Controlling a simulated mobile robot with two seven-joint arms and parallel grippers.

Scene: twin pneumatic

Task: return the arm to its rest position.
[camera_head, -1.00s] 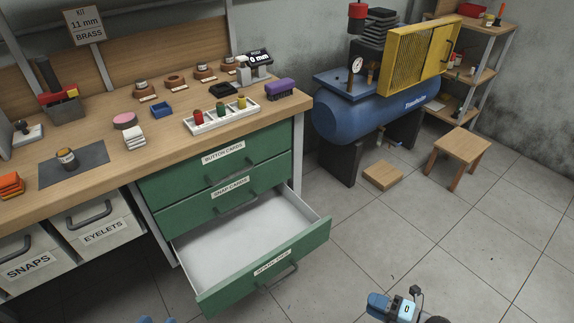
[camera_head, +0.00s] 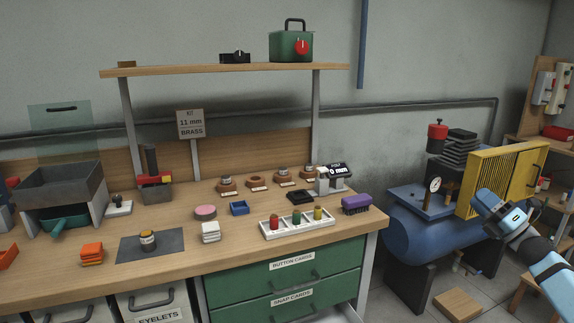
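My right arm comes in from the lower right edge, light blue with dark joints. Its gripper end (camera_head: 492,203) is raised in front of the yellow compressor guard (camera_head: 505,178), apart from the bench. The fingers are too small and turned away to tell whether they are open or shut. I see nothing hanging from it. My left arm and gripper are not in view.
The wooden bench (camera_head: 262,251) carries a tray with three coloured knobs (camera_head: 297,224), a purple brush (camera_head: 356,204) and a dark mat (camera_head: 150,247). Green drawers (camera_head: 290,265) are below. A blue compressor tank (camera_head: 440,232) stands right.

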